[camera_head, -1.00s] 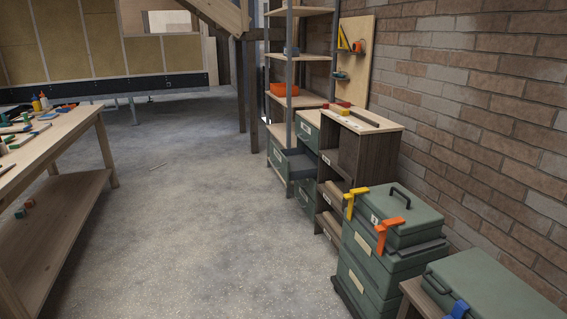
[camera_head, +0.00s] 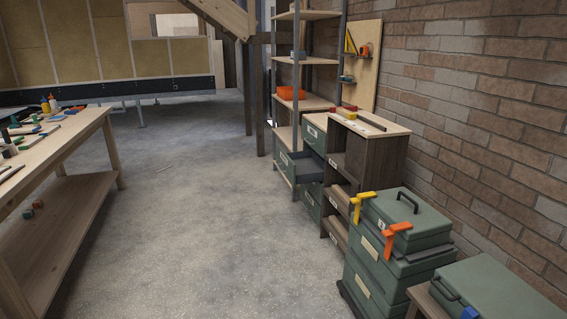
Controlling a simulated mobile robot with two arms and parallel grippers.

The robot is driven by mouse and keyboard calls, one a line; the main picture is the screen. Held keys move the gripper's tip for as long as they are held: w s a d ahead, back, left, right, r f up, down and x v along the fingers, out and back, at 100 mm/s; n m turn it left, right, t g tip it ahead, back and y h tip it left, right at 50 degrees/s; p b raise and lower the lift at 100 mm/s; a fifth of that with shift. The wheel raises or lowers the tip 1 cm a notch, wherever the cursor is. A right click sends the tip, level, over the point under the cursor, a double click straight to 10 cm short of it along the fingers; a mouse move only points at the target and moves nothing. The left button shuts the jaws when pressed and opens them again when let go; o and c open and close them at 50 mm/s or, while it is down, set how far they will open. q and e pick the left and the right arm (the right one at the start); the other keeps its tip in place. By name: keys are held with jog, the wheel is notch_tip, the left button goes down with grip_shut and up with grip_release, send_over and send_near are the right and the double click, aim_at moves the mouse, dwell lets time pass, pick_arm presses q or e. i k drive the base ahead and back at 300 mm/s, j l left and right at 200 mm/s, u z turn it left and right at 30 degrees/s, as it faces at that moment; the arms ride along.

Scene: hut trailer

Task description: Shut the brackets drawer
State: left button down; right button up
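A green drawer cabinet (camera_head: 314,132) stands against the right wall, behind a dark wooden cabinet. One green drawer (camera_head: 299,172) of it sticks out into the aisle, open, with its dark inside showing and a pale label on its front. The drawers above and below it look shut. The label is too small to read, so I cannot tell whether this is the brackets drawer. Neither of my grippers is in view.
A wooden workbench (camera_head: 62,142) with tools runs along the left. Stacked green toolboxes (camera_head: 398,244) with yellow and orange clamps stand at the front right. Shelving (camera_head: 303,61) rises behind the drawers. The concrete floor (camera_head: 210,220) between is clear.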

aim_at(300, 168)
jog(key=i, duration=1.8)
